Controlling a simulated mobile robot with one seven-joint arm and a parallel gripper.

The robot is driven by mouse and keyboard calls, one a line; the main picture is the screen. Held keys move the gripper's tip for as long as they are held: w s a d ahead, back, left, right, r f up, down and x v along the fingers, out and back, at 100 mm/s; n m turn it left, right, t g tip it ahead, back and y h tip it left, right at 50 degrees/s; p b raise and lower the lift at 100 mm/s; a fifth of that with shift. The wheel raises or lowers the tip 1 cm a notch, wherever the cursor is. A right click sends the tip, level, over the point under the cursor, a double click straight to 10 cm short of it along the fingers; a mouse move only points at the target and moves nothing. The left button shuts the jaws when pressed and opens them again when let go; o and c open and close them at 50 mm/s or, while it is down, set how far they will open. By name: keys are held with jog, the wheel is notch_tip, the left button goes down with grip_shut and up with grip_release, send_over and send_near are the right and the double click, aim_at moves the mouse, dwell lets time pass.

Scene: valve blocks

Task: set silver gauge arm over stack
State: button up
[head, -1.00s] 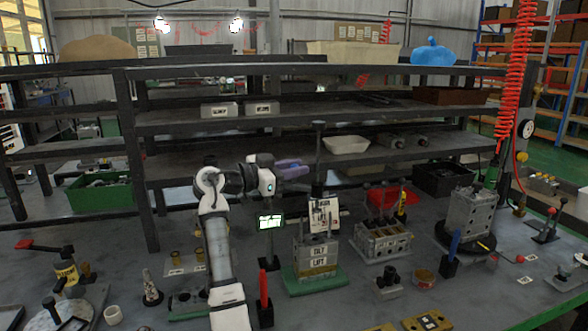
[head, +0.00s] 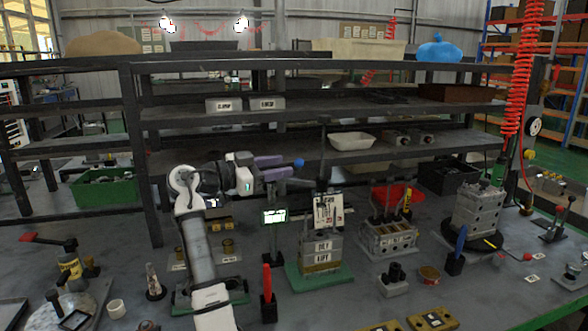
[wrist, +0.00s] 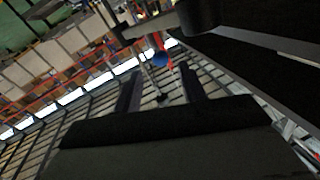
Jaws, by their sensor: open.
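The valve stack (head: 321,250), a grey block with white labels, stands on a green base, with a printed tag and a tall dark post above it. A small gauge display (head: 273,216) with a lit green screen stands on a post just left of it. I cannot clearly make out the silver gauge arm; a thin bar may run behind my fingers towards the stack. My gripper (head: 282,168) is open and empty, pointing right, above the display and left of the post. A blue knob (head: 298,163) shows at its fingertips; a blue knob also shows between the fingers in the wrist view (wrist: 160,60).
A dark shelf rack (head: 250,115) stands close behind my gripper. A valve block with rods (head: 388,240) and a larger grey block (head: 476,210) stand to the right. A red-handled tool (head: 267,290) stands upright in front. Yellow plates (head: 432,319) lie at the front edge.

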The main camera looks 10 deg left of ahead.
jog(key=b+v, duration=0.1)
jog(key=v, duration=0.6)
jog(key=shift+s+a, duration=0.25)
jog(key=shift+f, duration=0.1)
